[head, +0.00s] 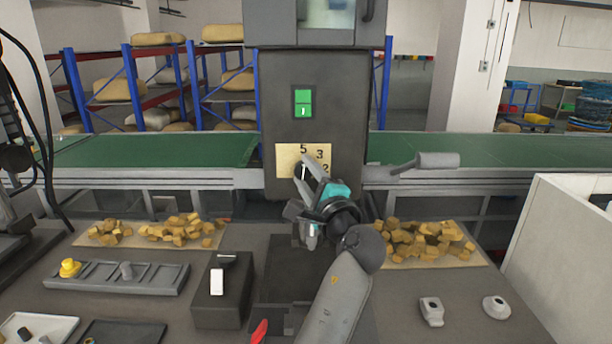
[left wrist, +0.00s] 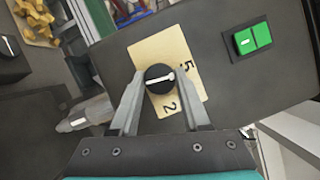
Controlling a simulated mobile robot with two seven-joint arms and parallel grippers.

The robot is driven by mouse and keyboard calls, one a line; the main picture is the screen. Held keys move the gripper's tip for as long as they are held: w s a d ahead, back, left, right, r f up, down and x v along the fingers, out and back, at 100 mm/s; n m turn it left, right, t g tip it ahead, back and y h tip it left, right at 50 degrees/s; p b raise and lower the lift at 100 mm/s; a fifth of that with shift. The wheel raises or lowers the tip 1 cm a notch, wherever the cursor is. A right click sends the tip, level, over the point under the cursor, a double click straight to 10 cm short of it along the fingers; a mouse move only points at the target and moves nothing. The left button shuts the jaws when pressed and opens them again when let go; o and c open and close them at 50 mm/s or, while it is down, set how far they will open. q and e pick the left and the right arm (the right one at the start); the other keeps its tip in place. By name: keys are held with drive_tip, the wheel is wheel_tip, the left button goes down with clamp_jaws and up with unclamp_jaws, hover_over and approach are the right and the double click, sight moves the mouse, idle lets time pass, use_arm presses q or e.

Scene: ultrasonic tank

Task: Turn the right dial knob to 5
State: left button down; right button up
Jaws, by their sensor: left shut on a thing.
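A black round dial knob (left wrist: 160,78) with a white pointer line sits on a tan plate (left wrist: 151,49) on the dark machine front. In the left wrist view, 5 and 2 are readable; the finger seems to cover the 3. The pointer line lies roughly toward the 5. My left gripper (left wrist: 158,80) is shut on the knob, one finger on each side. In the head view the gripper (head: 303,172) partly covers the knob. My right gripper is not in view.
A green switch (head: 303,103) is above the plate. Green conveyors (head: 150,150) run on both sides of the machine. On the table are piles of yellow chunks (head: 425,238), a dark box (head: 222,290) with a white switch, and a grey rack (head: 120,277).

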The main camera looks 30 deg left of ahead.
use_arm(q)
drive_tip(key=shift+n, duration=0.6)
drive_tip(key=shift+g, duration=0.3)
drive_tip(key=shift+c, duration=1.9)
unclamp_jaws()
